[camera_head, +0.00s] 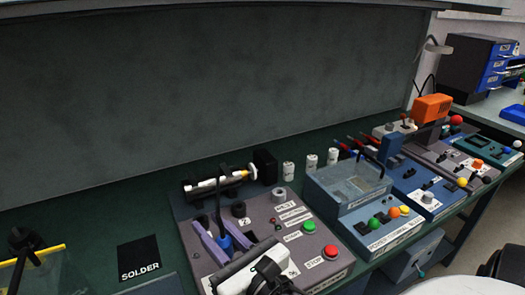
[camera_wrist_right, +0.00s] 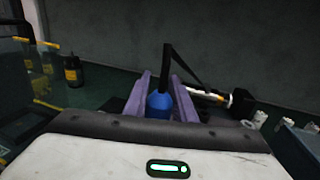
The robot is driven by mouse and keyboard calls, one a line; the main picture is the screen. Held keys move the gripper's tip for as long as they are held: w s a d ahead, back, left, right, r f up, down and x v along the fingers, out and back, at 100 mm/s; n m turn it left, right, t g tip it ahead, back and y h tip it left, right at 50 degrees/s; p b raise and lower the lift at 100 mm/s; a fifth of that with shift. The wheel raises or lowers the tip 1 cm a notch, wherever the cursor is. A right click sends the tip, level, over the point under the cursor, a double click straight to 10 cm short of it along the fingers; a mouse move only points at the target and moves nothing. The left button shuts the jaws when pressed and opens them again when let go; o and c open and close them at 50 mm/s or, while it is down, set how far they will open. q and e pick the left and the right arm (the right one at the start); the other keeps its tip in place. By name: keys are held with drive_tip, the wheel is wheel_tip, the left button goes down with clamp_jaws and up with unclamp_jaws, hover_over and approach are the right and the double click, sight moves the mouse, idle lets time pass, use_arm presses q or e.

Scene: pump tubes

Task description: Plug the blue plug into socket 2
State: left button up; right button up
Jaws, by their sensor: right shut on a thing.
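My right gripper (camera_head: 222,243) reaches over the grey pump panel (camera_head: 188,232) and is shut on the blue plug (camera_head: 226,241). Its two purple fingers lie on either side of the plug. The plug also shows between the fingers in the right wrist view (camera_wrist_right: 158,104), with a black cable rising from it. The plug's lower end is hidden, so I cannot tell what it touches. A dark round socket (camera_head: 239,209) stands just behind the plug, close to a label reading 2. My left gripper is not in view.
A syringe unit (camera_head: 215,183) lies behind the panel. A grey cylinder (camera_head: 278,194) stands to the right, with green (camera_head: 309,227) and red (camera_head: 331,252) buttons nearer. A black SOLDER mat (camera_head: 139,258) lies left.

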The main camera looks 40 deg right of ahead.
drive_tip(key=w+d+m+g+h, duration=0.2)
drive_tip(key=w+d+m+h, duration=0.3)
drive_tip(key=w+d, duration=1.1)
drive_tip(key=d+r+h, duration=0.1)
drive_tip(key=h, duration=0.1)
drive_tip(key=shift+h, duration=0.4)
drive_tip(key=shift+a, duration=0.1)
wheel_tip(320, 180, down, 6)
drive_tip(key=b, duration=0.3)
drive_tip(key=shift+b, duration=0.4)
drive_tip(key=shift+r, duration=0.1)
drive_tip(key=shift+p, duration=0.95)
